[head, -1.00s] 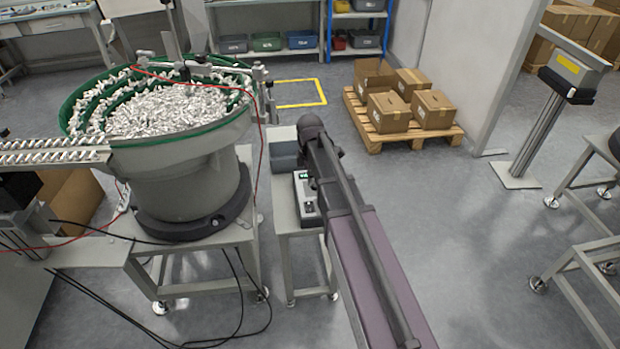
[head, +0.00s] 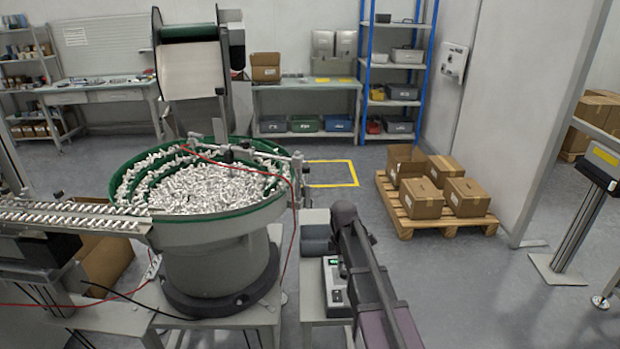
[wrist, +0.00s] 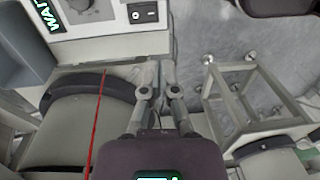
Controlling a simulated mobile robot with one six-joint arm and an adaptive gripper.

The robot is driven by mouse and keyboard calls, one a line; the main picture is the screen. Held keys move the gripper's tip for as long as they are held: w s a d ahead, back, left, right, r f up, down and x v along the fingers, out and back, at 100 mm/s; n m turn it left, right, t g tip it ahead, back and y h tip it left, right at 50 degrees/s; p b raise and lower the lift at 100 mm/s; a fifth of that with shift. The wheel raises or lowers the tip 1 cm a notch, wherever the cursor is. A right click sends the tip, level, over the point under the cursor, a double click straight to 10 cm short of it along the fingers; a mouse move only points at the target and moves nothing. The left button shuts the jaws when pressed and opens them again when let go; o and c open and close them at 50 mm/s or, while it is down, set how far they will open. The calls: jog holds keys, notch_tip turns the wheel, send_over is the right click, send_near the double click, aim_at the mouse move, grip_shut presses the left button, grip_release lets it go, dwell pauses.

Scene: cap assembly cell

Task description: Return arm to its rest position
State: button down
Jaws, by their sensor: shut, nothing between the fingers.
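My gripper (wrist: 160,72) shows in the wrist view with its two grey fingers close together and nothing between them. It is over the cell, near a control box (wrist: 110,18) with a lit display and a black switch. In the head view my arm reaches forward from the lower right, and its gripper end is hidden. The same control box (head: 335,282) stands just left of my arm on a small stand. The bowl feeder (head: 215,245), full of small white caps, stands to the left of that stand.
A red cable (wrist: 97,125) crosses the wrist view left of my fingers. A metal frame (wrist: 255,105) stands to their right. In the head view, a pallet (head: 405,225) with cardboard boxes stands at right. The floor (head: 470,300) before it is clear.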

jog(key=s+d+r+m+p, duration=0.1)
jog(key=s+r+m+p, duration=0.1)
jog(key=s+m, duration=0.6)
jog(key=s+d+r+m+p, duration=0.1)
jog(key=s+r+m+p, duration=0.1)
jog(key=s+m, duration=0.7)
jog(key=shift+s+m+t, duration=0.3)
jog(key=shift+s+t, duration=0.1)
jog(key=shift+s, duration=0.05)
dwell(0.7)
